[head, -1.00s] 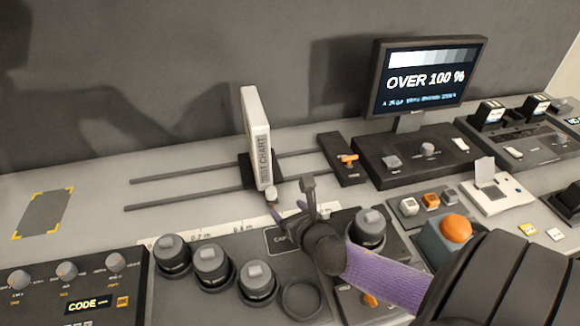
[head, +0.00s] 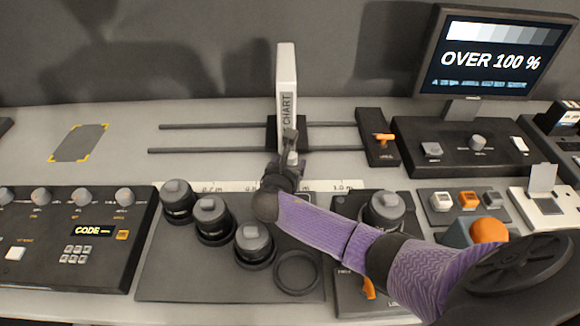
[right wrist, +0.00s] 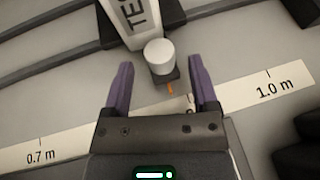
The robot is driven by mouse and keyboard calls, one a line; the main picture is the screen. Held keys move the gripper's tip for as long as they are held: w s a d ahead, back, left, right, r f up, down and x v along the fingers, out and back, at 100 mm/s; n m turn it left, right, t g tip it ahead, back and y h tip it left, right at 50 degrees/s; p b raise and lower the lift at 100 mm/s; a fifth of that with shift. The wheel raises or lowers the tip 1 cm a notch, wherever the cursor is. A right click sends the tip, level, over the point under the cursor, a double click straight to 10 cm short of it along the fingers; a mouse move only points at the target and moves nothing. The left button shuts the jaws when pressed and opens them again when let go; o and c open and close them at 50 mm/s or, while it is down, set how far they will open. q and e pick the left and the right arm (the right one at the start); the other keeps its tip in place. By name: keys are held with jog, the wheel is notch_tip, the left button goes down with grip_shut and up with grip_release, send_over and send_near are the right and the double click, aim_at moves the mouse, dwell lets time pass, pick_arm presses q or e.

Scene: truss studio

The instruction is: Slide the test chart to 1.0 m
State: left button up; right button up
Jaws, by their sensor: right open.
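The white test chart (head: 286,82) stands upright on a dark carriage (head: 270,135) that straddles two dark rails. In the right wrist view only the chart's lower part (right wrist: 128,18) shows. A pale round knob (right wrist: 160,56) sits at the carriage's front, with an orange pointer (right wrist: 170,88) below it. My left gripper is out of view.
Several dark lenses (head: 213,220) stand on a tray in front of the scale. A dark box with an orange lever (head: 383,138) is at the rails' right end. A monitor (head: 492,60) reads "OVER 100 %". The rails right of the chart look clear.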

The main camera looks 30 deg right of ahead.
jog(key=shift+w+d+f, duration=0.2)
jog(key=shift+w+d, duration=0.2)
grip_shut()
jog(key=shift+s, duration=0.1)
dwell(1.1)
